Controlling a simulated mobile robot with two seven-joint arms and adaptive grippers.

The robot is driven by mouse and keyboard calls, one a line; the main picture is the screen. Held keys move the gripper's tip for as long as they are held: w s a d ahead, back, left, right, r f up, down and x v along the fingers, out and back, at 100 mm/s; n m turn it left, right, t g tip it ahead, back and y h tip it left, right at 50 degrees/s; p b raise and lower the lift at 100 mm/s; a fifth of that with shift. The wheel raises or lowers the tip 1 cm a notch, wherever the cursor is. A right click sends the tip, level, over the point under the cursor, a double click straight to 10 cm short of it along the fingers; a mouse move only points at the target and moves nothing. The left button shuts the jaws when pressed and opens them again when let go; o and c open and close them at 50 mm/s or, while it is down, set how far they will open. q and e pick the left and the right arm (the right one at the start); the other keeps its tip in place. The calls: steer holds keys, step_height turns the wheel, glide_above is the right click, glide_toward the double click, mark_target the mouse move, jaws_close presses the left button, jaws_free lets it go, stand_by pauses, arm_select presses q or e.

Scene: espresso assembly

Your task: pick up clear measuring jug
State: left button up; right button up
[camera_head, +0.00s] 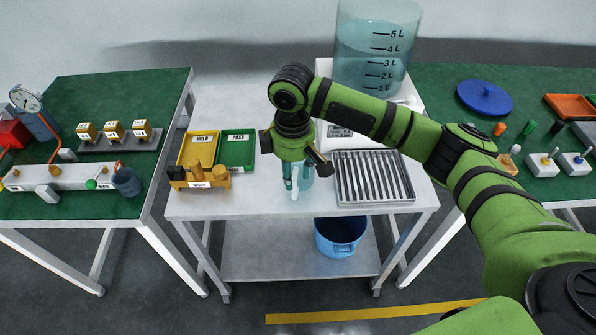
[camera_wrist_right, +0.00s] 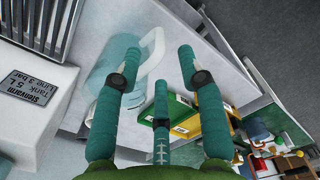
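The clear measuring jug (camera_head: 306,178) stands on the white table, left of the slatted metal tray, and is mostly hidden behind my right gripper (camera_head: 293,182). Its white handle points to the front. In the right wrist view the pale blue jug body (camera_wrist_right: 101,78) is at left, partly behind a finger. Its white handle (camera_wrist_right: 155,50) shows between the two upper fingertips of my right gripper (camera_wrist_right: 157,66). The fingers are spread and hold nothing; I cannot tell whether any finger touches the jug. My left gripper is in neither view.
The slatted tray (camera_head: 373,177) is at right. A large water tank (camera_head: 375,50) stands behind. A blue bucket (camera_head: 340,240) sits below.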

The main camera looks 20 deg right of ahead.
mark_target(294, 198)
steer(key=shift+f+p, duration=0.35)
steer(key=shift+f, duration=2.8)
jaws_close()
steer(key=shift+r, duration=0.1)
